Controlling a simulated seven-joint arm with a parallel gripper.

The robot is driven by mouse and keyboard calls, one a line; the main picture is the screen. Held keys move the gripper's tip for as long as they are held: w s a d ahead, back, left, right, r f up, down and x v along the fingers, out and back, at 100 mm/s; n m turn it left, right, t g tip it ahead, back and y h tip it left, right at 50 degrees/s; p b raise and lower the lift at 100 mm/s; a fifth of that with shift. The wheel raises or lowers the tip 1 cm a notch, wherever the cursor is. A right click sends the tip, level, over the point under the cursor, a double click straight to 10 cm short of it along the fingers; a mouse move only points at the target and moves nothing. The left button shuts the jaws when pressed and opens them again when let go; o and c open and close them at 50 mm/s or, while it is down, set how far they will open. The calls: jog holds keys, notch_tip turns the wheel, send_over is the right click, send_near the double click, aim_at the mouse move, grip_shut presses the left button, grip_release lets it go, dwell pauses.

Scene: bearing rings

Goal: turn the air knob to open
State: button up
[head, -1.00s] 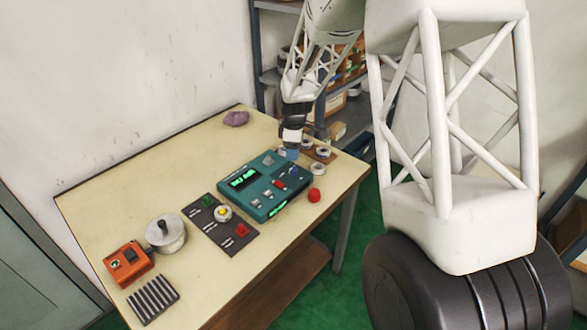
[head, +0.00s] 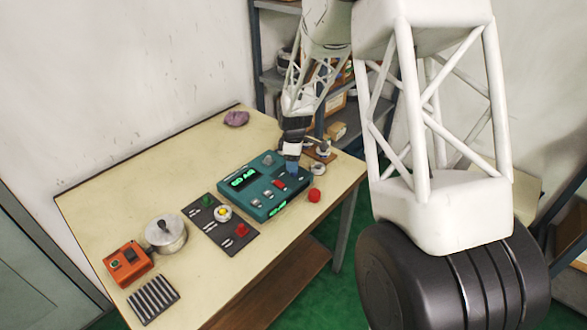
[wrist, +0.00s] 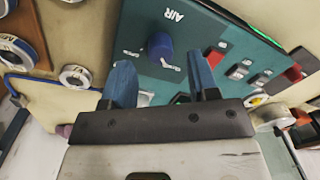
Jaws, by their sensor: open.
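The air knob (wrist: 160,48) is a blue knob on a teal control box (wrist: 222,35), with the word AIR printed beside it. The same teal box (head: 263,203) lies on the table in the head view, where my gripper covers the knob's area. My gripper (wrist: 160,62) is open, with its two blue fingers spread apart. In the wrist view the knob shows in the gap between the fingertips, with space on both sides. I cannot tell whether the fingers reach down around it. In the head view my gripper (head: 291,168) is over the box's right end.
Bearing rings (wrist: 75,76) lie beside the box. A red button (head: 314,195) stands at its near right. A dark switch panel (head: 213,232), a metal pot (head: 166,240), an orange box (head: 126,262) and a ribbed black block (head: 153,299) sit to the left.

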jog(key=shift+f, duration=1.55)
jog(key=c, duration=0.9)
